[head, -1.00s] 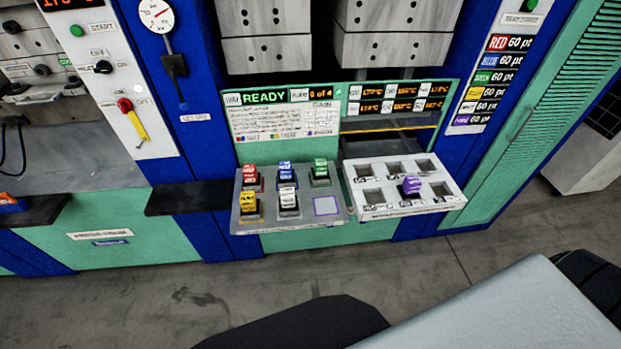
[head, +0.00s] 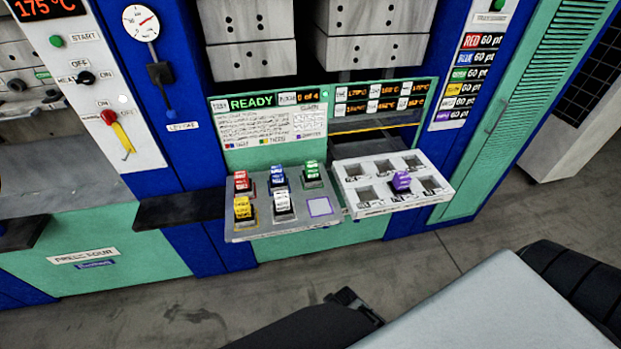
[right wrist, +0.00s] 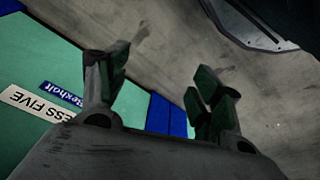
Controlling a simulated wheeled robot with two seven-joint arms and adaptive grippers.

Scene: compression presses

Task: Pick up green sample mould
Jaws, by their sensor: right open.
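The green sample mould (head: 312,174) sits at the back right of the grey tray (head: 240,236) in the head view. It is a small block with a green top and white label. Red (head: 241,183) and blue (head: 278,177) moulds stand left of it, with yellow (head: 243,208) and white (head: 282,204) ones in front. My right gripper (right wrist: 160,95) is open and empty in the right wrist view, away from the tray, with floor and a teal press front beyond it. In the head view, part of my right arm shows at the bottom. My left gripper is not in view.
A white tray (head: 364,210) with square pockets stands right of the grey tray; a purple mould (head: 401,181) rests in it. A dark ledge (head: 180,209) juts out on the left. Press blocks hang above. The floor (head: 230,305) in front is clear.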

